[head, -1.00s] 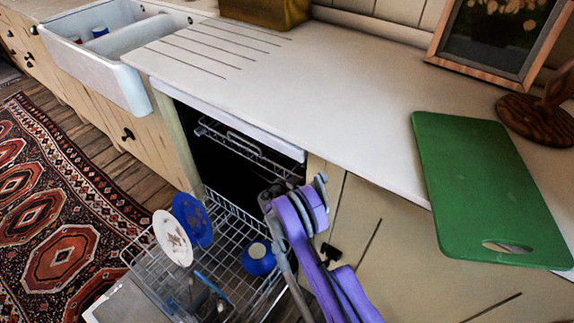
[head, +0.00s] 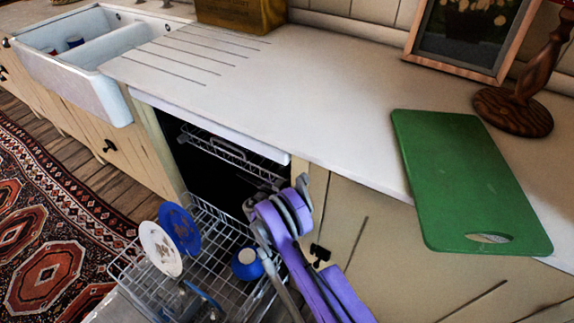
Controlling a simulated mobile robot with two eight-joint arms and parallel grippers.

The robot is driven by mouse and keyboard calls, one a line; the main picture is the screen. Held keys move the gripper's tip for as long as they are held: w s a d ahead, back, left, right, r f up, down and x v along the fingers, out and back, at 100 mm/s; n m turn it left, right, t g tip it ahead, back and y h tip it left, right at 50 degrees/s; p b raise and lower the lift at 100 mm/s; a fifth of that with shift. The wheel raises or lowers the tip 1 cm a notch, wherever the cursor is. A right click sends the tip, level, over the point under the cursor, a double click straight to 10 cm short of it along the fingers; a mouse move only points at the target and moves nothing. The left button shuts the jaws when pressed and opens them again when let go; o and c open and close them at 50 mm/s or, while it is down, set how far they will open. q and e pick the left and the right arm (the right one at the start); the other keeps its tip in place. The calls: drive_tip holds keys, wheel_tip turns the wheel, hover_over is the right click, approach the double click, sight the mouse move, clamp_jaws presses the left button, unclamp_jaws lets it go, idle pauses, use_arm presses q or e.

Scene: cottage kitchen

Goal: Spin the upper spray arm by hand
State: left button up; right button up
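The dishwasher stands open under the worktop, and its inside (head: 195,165) is very dark. The upper rack (head: 225,150) sits inside at the top of the opening. I cannot make out the upper spray arm in the dark. The lower rack (head: 130,275) is pulled out in front. One purple and grey arm of mine rises from the bottom edge, right of the lower rack, and bends in front of the opening's right side.
The lower rack holds a white plate (head: 160,249), a blue plate (head: 180,230) and a blue bowl (head: 247,264). Above are the pale worktop (head: 300,95), a green cutting board (head: 465,180) and a sink (head: 70,75). A patterned rug (head: 45,225) lies at left.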

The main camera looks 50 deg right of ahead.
drive_tip(key=p+v, duration=0.1)
drive_tip(key=v, duration=0.8)
drive_tip(key=shift+a, duration=0.2)
